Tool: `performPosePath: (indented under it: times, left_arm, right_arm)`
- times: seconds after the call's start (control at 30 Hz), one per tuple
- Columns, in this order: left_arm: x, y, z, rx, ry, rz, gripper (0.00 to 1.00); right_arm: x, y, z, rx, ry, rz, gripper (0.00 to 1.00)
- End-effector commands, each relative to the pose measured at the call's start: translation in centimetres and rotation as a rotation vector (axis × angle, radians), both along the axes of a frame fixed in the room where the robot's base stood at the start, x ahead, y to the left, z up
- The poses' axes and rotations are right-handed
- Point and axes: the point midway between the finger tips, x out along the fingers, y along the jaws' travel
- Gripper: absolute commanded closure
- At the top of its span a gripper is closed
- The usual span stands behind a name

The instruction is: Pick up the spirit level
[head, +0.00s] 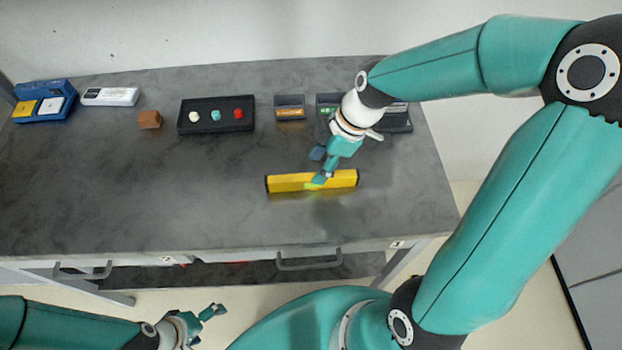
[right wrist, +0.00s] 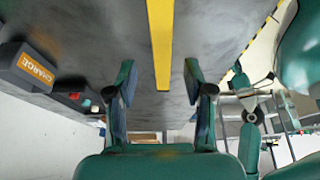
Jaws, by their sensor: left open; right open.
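The spirit level (head: 288,183) is a yellow bar with black ends, lying across the grey tabletop right of the middle. My right gripper (head: 320,168) is open and above its middle, and its fingers cover part of the bar. In the right wrist view the spirit level (right wrist: 161,45) runs lengthwise through the gap between the two open fingers of my right gripper (right wrist: 158,84), with room on both sides. I cannot tell how far above it the fingertips are. My left gripper (head: 212,312) is open and empty, low in front of the table.
Along the table's back are a blue case (head: 60,90), a white box (head: 110,97), a brown block (head: 149,119), a black tray (head: 187,127) with coloured pieces, and small bins (head: 290,101), partly behind my right arm. The tabletop left of the level is clear. Drawer handles (head: 309,263) face the front.

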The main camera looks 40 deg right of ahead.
Motion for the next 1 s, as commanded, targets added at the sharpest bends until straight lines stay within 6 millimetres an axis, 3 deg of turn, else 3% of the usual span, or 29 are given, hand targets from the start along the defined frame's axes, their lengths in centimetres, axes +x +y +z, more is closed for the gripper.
performPosePath:
  times: [0.4,0.67,1.0]
  left_arm:
    - [0.0,0.0,1.3,0.000,0.000,0.000,0.10]
    - [0.0,0.0,1.3,0.000,0.000,0.000,0.10]
    - [0.0,0.0,1.3,0.000,0.000,0.000,0.10]
  right_arm:
    - [0.5,1.5,-4.5,0.000,0.003,0.001,0.48]
    - [0.6,1.5,-4.8,-0.001,0.001,0.000,0.48]
    - [0.6,1.5,-4.8,-0.001,0.001,-0.001,1.00]
